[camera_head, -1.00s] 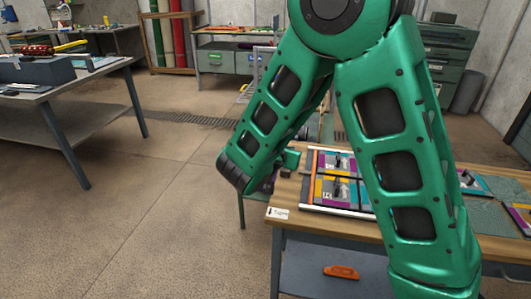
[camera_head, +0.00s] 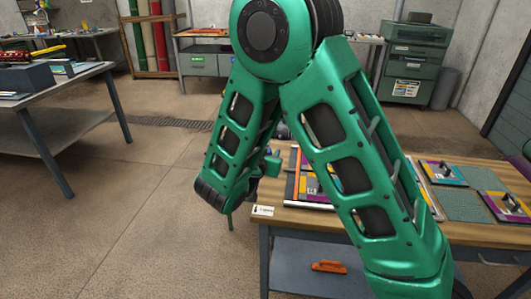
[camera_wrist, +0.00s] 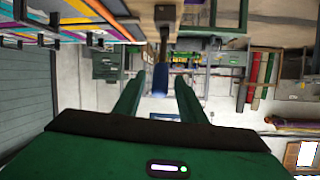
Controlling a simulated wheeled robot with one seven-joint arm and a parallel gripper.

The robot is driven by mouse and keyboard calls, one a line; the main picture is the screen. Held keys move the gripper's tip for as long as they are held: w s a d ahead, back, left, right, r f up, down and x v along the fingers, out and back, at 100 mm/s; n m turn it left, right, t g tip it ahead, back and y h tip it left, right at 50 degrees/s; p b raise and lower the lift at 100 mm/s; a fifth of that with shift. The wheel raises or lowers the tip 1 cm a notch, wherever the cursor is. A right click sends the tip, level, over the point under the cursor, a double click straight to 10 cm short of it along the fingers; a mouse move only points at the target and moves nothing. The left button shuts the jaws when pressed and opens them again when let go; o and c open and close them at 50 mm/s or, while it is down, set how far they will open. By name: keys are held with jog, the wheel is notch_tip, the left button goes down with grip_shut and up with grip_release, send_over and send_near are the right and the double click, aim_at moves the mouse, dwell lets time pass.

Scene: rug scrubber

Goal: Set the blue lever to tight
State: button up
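In the wrist view, the blue lever (camera_wrist: 160,84) points away from a dark metal stem (camera_wrist: 164,47) below the workbench edge. My gripper (camera_wrist: 160,92) has its two green fingers apart, one on each side of the lever. A gap seems to show on both sides, so the fingers do not look closed on it. In the head view, my green arm covers most of that area. Only a small green part of my gripper (camera_head: 268,165) shows by the bench's left end, and the lever is hidden. No marking for tight is readable.
The wooden workbench (camera_head: 290,216) carries colourful framed panels (camera_head: 442,172) and stands close to my arm. An orange tool (camera_head: 329,266) lies on its lower shelf. Another grey table (camera_head: 60,78) stands at the left. The floor between them is clear.

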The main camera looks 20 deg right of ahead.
jog(key=shift+r, duration=0.1)
jog(key=v, duration=1)
jog(key=shift+s+a, duration=0.15)
jog(key=shift+s, duration=0.1)
jog(key=s+d+m+g, duration=0.1)
jog(key=s+d+g, duration=0.2)
jog(key=d, duration=0.4)
jog(key=s+d+m+g+h, duration=0.1)
jog(key=s+d+g, duration=0.15)
jog(key=d, duration=0.55)
jog(key=s+d+m+g, duration=0.1)
jog(key=s+d+g, duration=0.25)
jog(key=d, duration=0.35)
jog(key=s+d+r+n+g+y, duration=0.1)
jog(key=s+y, duration=0.3)
jog(key=s, duration=0.7)
jog(key=s+d+r+n+g+y, duration=0.1)
jog(key=s+y, duration=0.3)
jog(key=s, duration=0.8)
jog(key=shift+d+r+n+g, duration=0.2)
jog(key=shift+d+n+g, duration=0.4)
jog(key=shift+n, duration=0.3)
